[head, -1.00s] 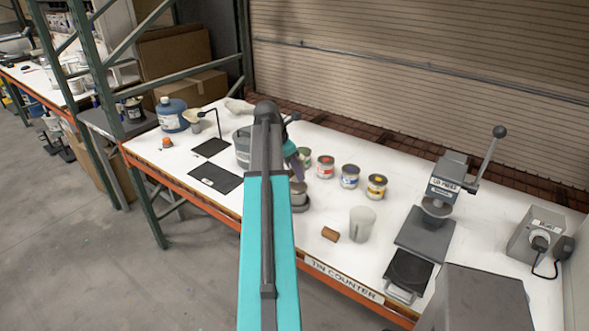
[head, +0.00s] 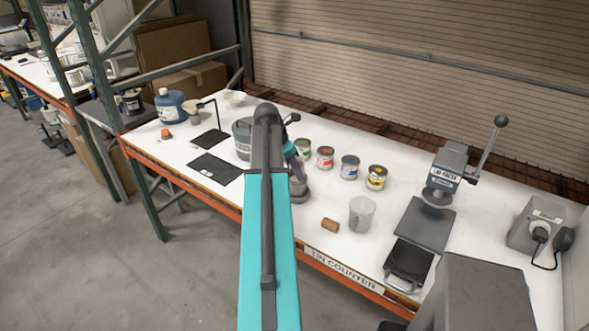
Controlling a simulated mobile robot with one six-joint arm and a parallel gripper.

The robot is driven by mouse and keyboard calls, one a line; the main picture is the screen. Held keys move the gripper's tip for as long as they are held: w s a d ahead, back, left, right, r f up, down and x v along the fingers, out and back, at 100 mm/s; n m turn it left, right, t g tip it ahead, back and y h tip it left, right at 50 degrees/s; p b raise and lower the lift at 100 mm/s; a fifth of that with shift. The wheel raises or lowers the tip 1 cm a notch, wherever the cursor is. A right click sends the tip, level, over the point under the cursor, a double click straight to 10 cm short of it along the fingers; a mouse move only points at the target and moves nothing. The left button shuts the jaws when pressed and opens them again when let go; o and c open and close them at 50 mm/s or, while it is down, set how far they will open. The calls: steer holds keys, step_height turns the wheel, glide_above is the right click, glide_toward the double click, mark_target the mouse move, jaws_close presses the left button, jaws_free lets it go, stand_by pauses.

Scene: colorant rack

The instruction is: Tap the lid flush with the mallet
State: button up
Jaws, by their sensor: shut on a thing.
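My arm reaches away over the counter and its wrist hides most of my gripper (head: 298,164). Only a small teal and purple-grey part shows at the right of the arm. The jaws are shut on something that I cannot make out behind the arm. Below the gripper, a small metal tin (head: 299,189) stands on a dark round base, partly hidden. I cannot see whether a lid sits on it, or whether gripper and tin touch. The mallet is not clearly visible.
A brown cylinder (head: 330,225) and a clear cup (head: 362,215) are nearer the front edge. A lever press (head: 436,200) stands right. A grey pail (head: 241,138) is left of the arm.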

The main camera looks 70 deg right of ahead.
steer(key=shift+f, duration=1.3)
steer(key=shift+r, duration=0.1)
steer(key=shift+r+p, duration=0.75)
steer(key=shift+r, duration=1.7)
